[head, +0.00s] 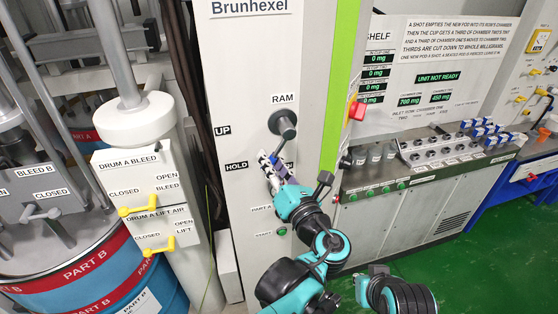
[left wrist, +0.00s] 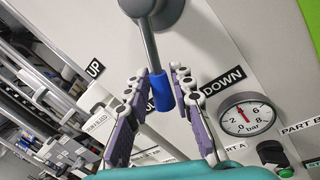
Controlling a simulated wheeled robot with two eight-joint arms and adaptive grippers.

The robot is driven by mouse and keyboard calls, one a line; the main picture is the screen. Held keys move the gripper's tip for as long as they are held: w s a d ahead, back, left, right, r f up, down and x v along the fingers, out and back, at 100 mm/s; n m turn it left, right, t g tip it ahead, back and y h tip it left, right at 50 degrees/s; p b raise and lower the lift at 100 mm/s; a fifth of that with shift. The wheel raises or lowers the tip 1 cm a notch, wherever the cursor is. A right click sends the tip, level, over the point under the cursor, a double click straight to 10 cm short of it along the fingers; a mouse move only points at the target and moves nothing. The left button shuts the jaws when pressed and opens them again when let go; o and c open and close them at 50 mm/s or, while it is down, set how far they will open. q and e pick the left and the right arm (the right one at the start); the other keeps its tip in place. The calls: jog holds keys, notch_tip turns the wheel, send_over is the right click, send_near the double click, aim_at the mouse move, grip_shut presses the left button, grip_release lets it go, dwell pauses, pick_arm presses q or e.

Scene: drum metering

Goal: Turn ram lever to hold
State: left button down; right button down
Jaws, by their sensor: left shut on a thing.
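The ram lever hangs from a round dark hub (head: 283,123) under the RAM label on the grey panel. In the left wrist view its metal rod (left wrist: 151,48) ends in a blue grip (left wrist: 161,91) and points downward, between the UP label (left wrist: 95,68) and the DOWN label (left wrist: 222,80). My left gripper (head: 272,164) is at the lever's lower end, its fingers (left wrist: 160,80) on both sides of the blue grip, shut on it. In the head view the HOLD label (head: 236,166) is left of the gripper; DOWN is hidden there.
A pressure gauge (left wrist: 245,118) and a green button (head: 282,231) are on the panel below. Yellow valve handles (head: 137,210) are to the left. A metering bench (head: 385,185) with cups stands right. My right arm (head: 397,292) is low at the bottom, over green floor.

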pick_arm(q)
jog(key=shift+s+a+r+m+t+p, duration=0.1)
jog(key=shift+a+r+m+t+p, duration=0.2)
jog(key=shift+m, duration=0.4)
jog(key=shift+s+a+r+m+p, duration=0.1)
jog(key=shift+a+r+m, duration=0.25)
jog(key=shift+m, duration=0.35)
jog(key=shift+a, duration=0.1)
jog(key=c, duration=1.3)
grip_release()
jog(key=shift+w, duration=0.1)
jog(key=shift+f, duration=0.1)
jog(key=v, duration=1.2)
jog(key=shift+a, duration=0.1)
